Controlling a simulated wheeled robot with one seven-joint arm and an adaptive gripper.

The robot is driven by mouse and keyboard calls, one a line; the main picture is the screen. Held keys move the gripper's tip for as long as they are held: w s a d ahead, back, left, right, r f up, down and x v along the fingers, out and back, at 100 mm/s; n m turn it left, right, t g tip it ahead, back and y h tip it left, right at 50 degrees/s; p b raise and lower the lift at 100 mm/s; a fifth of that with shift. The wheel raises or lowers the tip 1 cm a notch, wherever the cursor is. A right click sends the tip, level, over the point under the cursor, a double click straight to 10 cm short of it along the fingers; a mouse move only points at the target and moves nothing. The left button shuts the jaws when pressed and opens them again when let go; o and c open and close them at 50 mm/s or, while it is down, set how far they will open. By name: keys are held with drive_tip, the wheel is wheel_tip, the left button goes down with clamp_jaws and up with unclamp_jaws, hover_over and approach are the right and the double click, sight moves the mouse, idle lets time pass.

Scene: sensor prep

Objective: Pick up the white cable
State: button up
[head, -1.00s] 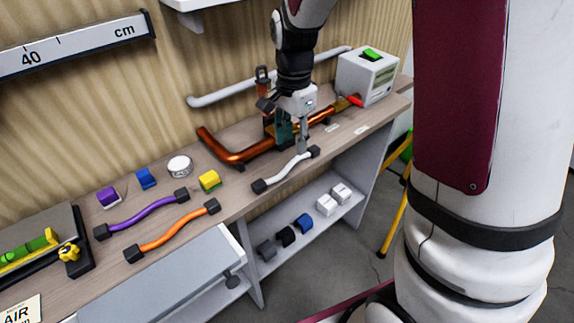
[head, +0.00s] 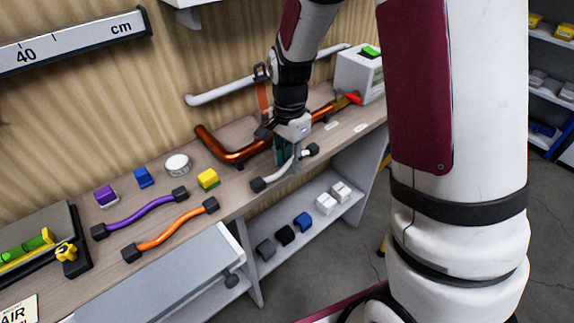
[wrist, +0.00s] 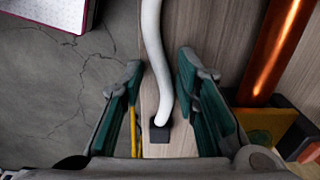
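The white cable (head: 277,176) is a curved white cord with black end blocks, lying near the front edge of the wooden bench. My gripper (head: 294,160) is down at the cable's right half, partly hiding it. In the wrist view, the white cable (wrist: 154,45) runs between the two green-padded fingers of my gripper (wrist: 161,70). Gaps show on both sides, so the fingers are open around it. One black end block (wrist: 159,134) shows closer to the palm. Whether the fingertips touch the bench is unclear.
A copper pipe (head: 232,155) lies behind the cable; it also shows in the wrist view (wrist: 264,50). Purple (head: 137,216) and orange (head: 168,230) cables lie to the left with a yellow-green block (head: 207,180). A lower shelf (head: 318,215) holds small blocks.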

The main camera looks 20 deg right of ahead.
clamp_jaws()
drive_tip(key=shift+r, duration=0.15)
